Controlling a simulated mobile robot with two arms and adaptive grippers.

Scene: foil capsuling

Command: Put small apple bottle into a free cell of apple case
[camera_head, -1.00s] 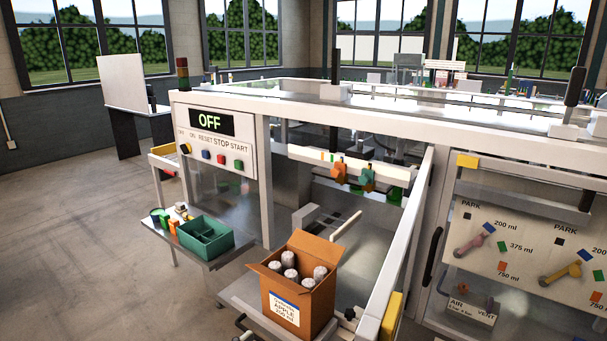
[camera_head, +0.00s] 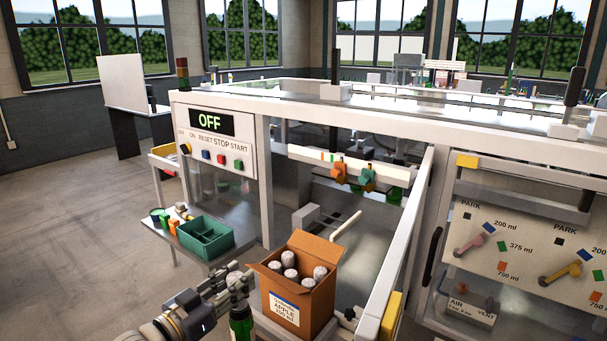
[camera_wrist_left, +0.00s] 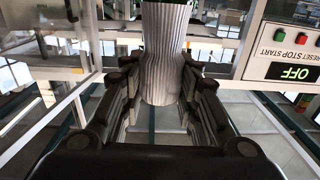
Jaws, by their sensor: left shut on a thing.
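The apple case (camera_head: 285,316) is an open cardboard box with a label reading apple, on a stand at the lower middle of the head view. Several silver-capped bottles (camera_head: 290,273) stand inside it; the case floor and any free cells are hidden. My left gripper (camera_head: 243,288) is left of the case, close to its left flap. It is shut on a small bottle (camera_head: 240,325) with dark green glass, which hangs below the fingers. In the left wrist view the bottle's ribbed silver foil neck (camera_wrist_left: 165,50) sits between the fingers.
A green divided tray (camera_head: 206,238) and small coloured items stand on a side shelf behind the gripper. The machine's white frame rail (camera_head: 400,245) runs just right of the case. A control panel (camera_head: 212,140) reads OFF. Open floor lies to the left.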

